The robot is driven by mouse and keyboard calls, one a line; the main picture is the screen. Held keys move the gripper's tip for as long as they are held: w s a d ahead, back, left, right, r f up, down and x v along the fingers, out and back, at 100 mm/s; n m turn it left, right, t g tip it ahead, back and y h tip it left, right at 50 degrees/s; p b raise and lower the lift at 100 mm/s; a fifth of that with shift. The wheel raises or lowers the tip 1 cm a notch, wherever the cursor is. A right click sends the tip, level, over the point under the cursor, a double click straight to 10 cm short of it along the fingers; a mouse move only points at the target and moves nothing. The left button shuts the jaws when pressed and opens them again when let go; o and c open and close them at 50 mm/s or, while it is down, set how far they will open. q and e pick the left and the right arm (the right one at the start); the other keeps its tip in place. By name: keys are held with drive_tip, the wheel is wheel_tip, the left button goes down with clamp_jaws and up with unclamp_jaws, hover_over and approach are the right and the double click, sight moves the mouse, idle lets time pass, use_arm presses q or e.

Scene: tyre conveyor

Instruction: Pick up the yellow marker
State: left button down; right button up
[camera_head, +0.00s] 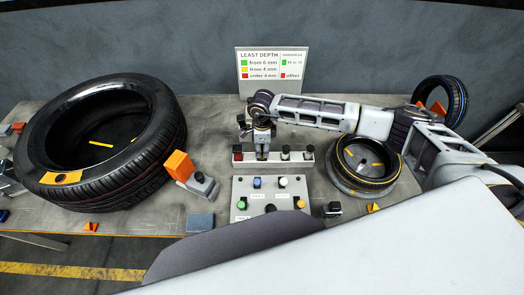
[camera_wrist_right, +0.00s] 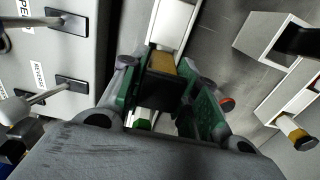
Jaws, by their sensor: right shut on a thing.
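My right gripper (camera_head: 262,155) is over the marker rack (camera_head: 272,162) in the head view, pointing down, between a red-topped marker and a green-topped marker. In the right wrist view its green-padded fingers (camera_wrist_right: 172,100) are shut on the yellow marker (camera_wrist_right: 180,68), which shows a yellow band and a dark part between the pads. In the head view the gripper hides most of the yellow marker. I cannot tell whether its lower end is still within the rack. My left gripper is not in view.
A large tyre (camera_head: 160,125) lies at left and a smaller tyre (camera_head: 345,180) at right, close below my right arm. A sign (camera_head: 272,55) stands behind.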

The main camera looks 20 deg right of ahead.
wheel_tip(320, 180, up, 8)
drive_tip(key=shift+r+b, duration=0.15)
drive_tip(key=shift+b, duration=0.6)
drive_tip(key=o, duration=0.5)
drive_tip(key=c, duration=0.6)
